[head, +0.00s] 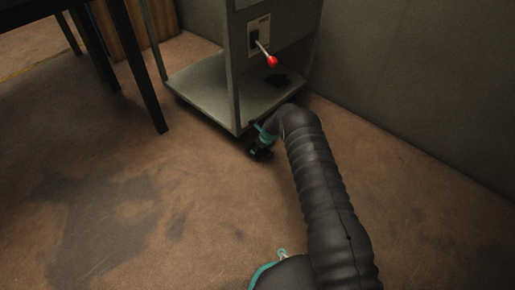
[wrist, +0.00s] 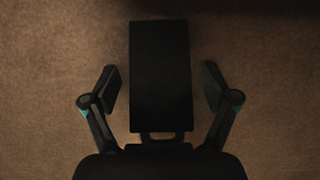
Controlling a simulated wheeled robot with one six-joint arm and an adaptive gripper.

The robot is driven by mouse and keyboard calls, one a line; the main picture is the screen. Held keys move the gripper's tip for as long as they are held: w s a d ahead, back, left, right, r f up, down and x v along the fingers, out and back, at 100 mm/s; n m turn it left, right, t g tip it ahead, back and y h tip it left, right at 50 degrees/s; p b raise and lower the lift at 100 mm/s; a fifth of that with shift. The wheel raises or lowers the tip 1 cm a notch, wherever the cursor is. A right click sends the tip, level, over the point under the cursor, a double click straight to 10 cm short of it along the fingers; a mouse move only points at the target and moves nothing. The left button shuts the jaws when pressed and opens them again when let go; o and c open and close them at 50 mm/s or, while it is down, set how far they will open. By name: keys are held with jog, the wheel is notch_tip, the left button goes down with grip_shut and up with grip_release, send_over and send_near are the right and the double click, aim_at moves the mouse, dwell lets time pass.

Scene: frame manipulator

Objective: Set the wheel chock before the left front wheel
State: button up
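The wheel chock (wrist: 161,70) appears as a dark block with a small loop handle at its near end, on the brown floor in the wrist view. My gripper (wrist: 162,86) is open, with one finger on each side of the block and a visible gap to each. In the head view my gripper (head: 261,149) is low at the front corner of the grey cart (head: 238,126). The chock cannot be told apart from the dark gripper there. The left front wheel cannot be made out in either view.
A lever with a red knob (head: 272,62) sticks out of the cart's panel. A black-legged table (head: 137,65) stands at left, and a grey wall (head: 420,90) at right. The floor in front is clear.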

jog(key=shift+r+p, duration=0.2)
jog(key=shift+p, duration=0.1)
jog(key=p+v, duration=0.1)
jog(key=v, duration=1.1)
jog(key=shift+p, duration=0.3)
